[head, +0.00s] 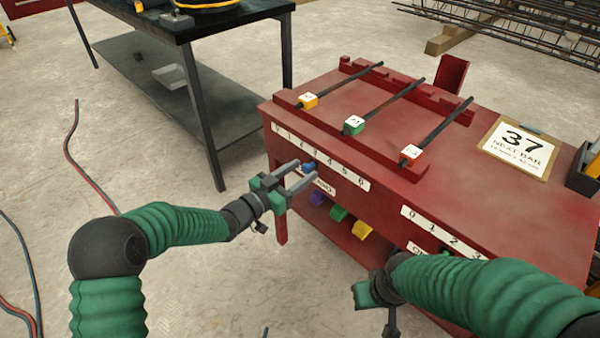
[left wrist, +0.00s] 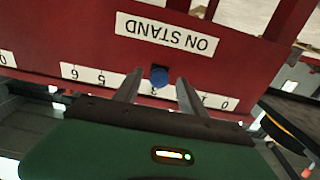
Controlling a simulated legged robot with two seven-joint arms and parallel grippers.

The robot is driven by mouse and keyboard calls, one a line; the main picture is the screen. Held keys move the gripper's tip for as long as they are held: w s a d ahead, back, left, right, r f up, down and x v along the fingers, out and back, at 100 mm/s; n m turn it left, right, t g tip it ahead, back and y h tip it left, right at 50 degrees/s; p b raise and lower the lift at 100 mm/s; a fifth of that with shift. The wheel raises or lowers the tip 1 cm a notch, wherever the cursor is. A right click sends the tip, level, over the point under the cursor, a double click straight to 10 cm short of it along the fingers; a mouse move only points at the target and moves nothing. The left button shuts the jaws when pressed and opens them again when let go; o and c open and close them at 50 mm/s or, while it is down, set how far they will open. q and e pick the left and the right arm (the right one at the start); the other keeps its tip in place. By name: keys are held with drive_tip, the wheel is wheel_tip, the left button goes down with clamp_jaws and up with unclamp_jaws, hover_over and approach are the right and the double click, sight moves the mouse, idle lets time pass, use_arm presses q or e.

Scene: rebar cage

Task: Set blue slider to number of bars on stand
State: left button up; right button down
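The blue slider (head: 308,167) sits on the front of the red bench, near the 3 of a white 0-to-6 number strip (head: 322,157). My left gripper (head: 303,174) is open at the slider; contact cannot be told. Three dark bars lie on the red stand (head: 395,155), tagged yellow (head: 308,101), green (head: 354,125) and red (head: 410,154). My right gripper (head: 374,300) is low at the bench front, its fingers unclear.
A second number strip (head: 440,234) runs along the front to the right. Purple, green and yellow blocks (head: 361,230) sit on the lower shelf. A "37 NEXT BAR" sign (head: 519,147) lies on top. A dark table (head: 190,30) stands at the back left.

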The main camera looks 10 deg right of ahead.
use_arm(q)
drive_tip(key=shift+s, duration=0.1)
drive_tip(key=shift+s+a+r+p, duration=0.1)
drive_tip(key=shift+s+a+p, duration=0.1)
drive_tip(key=shift+a+p, duration=0.15)
drive_tip(key=p+v, duration=0.5)
drive_tip(key=v, duration=1.1)
